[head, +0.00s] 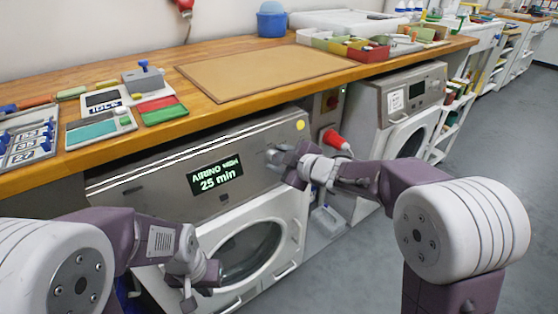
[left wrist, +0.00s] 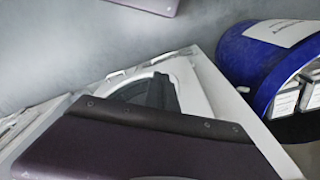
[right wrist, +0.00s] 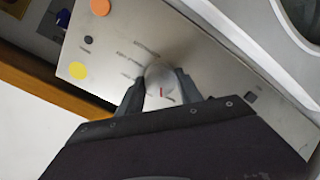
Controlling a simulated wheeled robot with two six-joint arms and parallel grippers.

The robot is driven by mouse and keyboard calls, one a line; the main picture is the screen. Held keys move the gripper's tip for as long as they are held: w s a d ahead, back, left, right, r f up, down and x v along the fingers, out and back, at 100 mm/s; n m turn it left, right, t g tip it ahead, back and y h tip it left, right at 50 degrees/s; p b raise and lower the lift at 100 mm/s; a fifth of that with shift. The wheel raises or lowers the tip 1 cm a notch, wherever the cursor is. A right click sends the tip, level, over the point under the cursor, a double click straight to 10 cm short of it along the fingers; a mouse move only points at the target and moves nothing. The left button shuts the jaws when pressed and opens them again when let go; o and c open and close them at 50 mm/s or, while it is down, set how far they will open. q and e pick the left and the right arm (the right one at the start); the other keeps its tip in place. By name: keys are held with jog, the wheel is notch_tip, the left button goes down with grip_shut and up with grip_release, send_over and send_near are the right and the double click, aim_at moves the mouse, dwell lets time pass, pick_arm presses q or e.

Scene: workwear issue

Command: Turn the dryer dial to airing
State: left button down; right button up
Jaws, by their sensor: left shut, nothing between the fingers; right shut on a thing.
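The dryer (head: 140,190) stands under the wooden counter, its door closed. Its display (head: 216,178) reads "AIRING" with a blurred second word and "25 min". My right gripper (head: 283,160) is at the right end of the control panel. In the right wrist view the round silver dial (right wrist: 158,77) with a red mark sits between the two fingers of that gripper (right wrist: 160,90), which are shut on it. The dial's printed labels are too small to read. My left gripper (head: 207,280) is shut and empty, low in front of the dryer's round door (head: 245,250).
A yellow button (right wrist: 78,71) and an orange one (right wrist: 100,7) are on the panel near the dial. A blue bin (left wrist: 265,60) shows in the left wrist view.

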jog(key=shift+n+b, duration=0.4)
jog(key=shift+n, duration=0.7)
jog(key=o, duration=1.4)
jog(key=shift+c, duration=0.2)
jog(key=p+v, duration=0.3)
jog(key=v, duration=0.6)
jog(key=shift+s+p, duration=0.15)
jog(key=shift+p, duration=0.25)
